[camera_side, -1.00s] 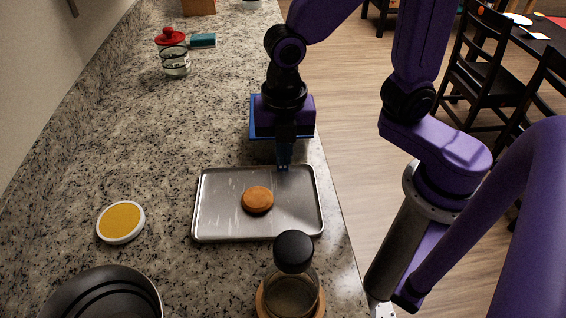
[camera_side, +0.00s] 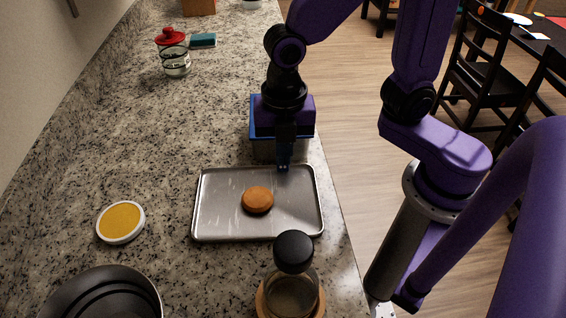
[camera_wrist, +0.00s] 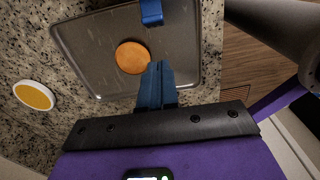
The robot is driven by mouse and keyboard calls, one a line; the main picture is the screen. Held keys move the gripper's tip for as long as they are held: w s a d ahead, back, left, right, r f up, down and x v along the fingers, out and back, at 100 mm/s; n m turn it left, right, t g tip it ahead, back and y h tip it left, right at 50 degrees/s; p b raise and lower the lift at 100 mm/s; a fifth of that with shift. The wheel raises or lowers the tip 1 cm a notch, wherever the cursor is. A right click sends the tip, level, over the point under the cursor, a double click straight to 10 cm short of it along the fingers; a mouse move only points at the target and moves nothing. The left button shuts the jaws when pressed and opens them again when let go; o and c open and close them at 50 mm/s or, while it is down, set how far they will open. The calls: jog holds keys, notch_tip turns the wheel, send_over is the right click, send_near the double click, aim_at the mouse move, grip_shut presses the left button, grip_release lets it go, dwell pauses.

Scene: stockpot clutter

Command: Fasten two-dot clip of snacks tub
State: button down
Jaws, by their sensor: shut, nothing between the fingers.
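The snacks tub is most likely the blue-lidded container (camera_side: 257,117) beyond the tray, largely hidden behind my gripper. In the wrist view my blue fingers (camera_wrist: 156,70) are together. A separate blue piece (camera_wrist: 151,13) shows at the top edge; I cannot tell whether it is a clip.
A metal tray (camera_side: 215,220) holds a round brown biscuit (camera_side: 257,200). A yellow-centred white disc (camera_side: 121,222) lies left. A black-topped glass jar (camera_side: 293,252) and dark pan (camera_side: 105,295) are at the front. A red-lidded jar (camera_side: 175,62) and teal sponge (camera_side: 203,40) are farther back.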

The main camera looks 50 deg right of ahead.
dwell(0.3)
jog(key=shift+w+d+f, duration=0.2)
jog(key=shift+d+f, duration=0.05)
jog(key=shift+f, duration=0.5)
jog(key=shift+w+d+f, duration=0.2)
jog(key=shift+f, duration=0.5)
jog(key=shift+w+d, duration=1.65)
jog(key=shift+d, duration=0.25)
notch_tip(320, 180, up, 8)
jog(key=s+a, duration=0.2)
jog(key=shift+a, duration=0.15)
dwell(0.4)
